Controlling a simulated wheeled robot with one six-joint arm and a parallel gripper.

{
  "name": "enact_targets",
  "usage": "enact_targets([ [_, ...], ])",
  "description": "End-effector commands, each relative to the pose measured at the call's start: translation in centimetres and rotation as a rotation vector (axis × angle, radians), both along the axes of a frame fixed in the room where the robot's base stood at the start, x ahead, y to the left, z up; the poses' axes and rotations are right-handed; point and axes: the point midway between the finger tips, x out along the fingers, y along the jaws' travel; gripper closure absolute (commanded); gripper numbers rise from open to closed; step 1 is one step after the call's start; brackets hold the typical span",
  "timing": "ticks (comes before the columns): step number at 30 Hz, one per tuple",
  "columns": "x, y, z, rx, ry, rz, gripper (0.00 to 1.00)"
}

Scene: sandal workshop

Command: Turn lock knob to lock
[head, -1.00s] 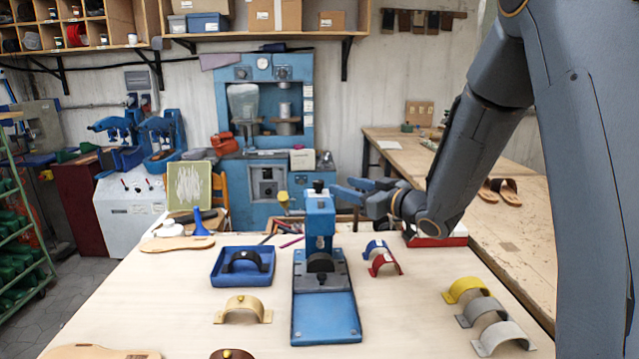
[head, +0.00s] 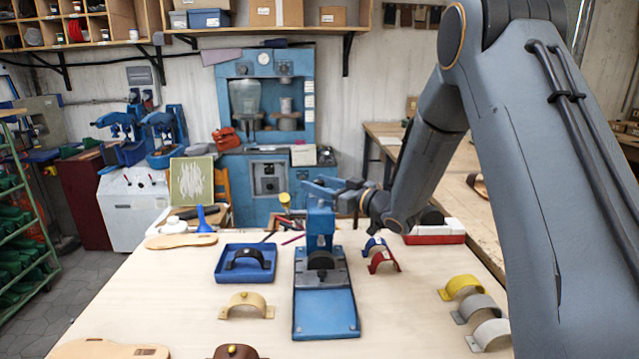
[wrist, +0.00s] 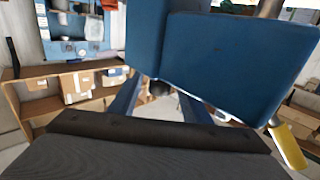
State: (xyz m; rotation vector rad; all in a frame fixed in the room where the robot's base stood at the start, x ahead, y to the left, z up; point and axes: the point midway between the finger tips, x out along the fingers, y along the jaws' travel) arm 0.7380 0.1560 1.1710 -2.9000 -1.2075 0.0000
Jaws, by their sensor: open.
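The blue press (head: 320,225) stands upright at the middle of the table, with its base plate toward me. A yellow knob (head: 284,199) shows at the left of its top; in the wrist view a yellow handle (wrist: 291,150) on a metal stem is at the right beside large blue surfaces. My gripper (head: 315,186) is open at the top of the press, reaching in from the right and covering its black top knob. In the wrist view a small dark round piece (wrist: 158,88) shows between the fingers; I cannot tell whether they touch it.
A blue tray (head: 221,273) with a dark strap is left of the press. Blue and red arched pieces (head: 384,262) are close on its right. Yellow and grey arches (head: 460,287) lie further right. A red and white box (head: 436,234) stands behind them.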

Motion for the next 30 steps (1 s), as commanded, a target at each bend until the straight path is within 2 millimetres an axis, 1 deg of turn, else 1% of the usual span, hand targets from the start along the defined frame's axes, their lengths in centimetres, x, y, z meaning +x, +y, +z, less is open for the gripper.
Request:
enact_targets([
  [5,0.0,0.0,-0.03,0.0,0.0,0.0,0.57],
  [8,-0.01,-0.01,-0.02,0.0,0.0,0.0,0.72],
  [12,-0.01,-0.01,-0.02,0.0,0.0,0.0,0.95],
  [13,-0.01,-0.01,-0.01,0.0,0.0,0.0,0.98],
  [19,-0.01,0.13,0.04,0.001,-0.001,-0.037,0.98],
  [30,0.05,0.21,0.08,0.002,-0.003,-0.235,0.98],
])
